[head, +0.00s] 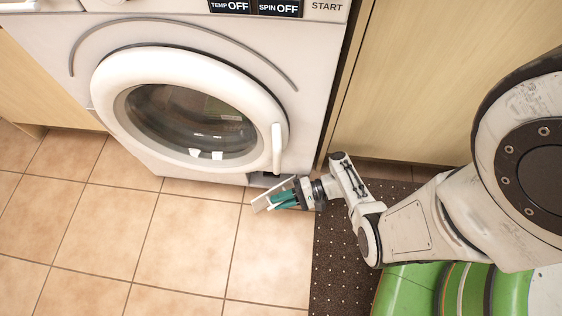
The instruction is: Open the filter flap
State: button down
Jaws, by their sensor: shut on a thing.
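The white washing machine (190,171) has its filter opening (266,180) at the lower right of its front, showing as a dark gap. The filter flap (261,203) is a small white plate that stands out from the machine's front, tilted away from the opening. My gripper (281,198), with teal fingers, is low above the floor, just in front of the opening. It is shut on the flap. The fingers and wrist hide part of the flap and the right side of the opening.
The round door (106,78) is closed, with its white handle (277,150) just above my gripper. A wooden cabinet (420,70) stands to the right. A dark dotted mat (335,270) lies under my arm. The tiled floor (180,240) at left is clear.

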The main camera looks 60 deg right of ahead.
jog(key=c, duration=1.4)
grip_release()
jog(key=shift+a+f, duration=0.25)
jog(key=shift+a, duration=0.05)
jog(key=shift+o, duration=1.2)
jog(key=shift+r, duration=0.1)
jog(key=v, duration=1.1)
jog(key=shift+w+d, duration=0.1)
jog(key=shift+c, duration=0.5)
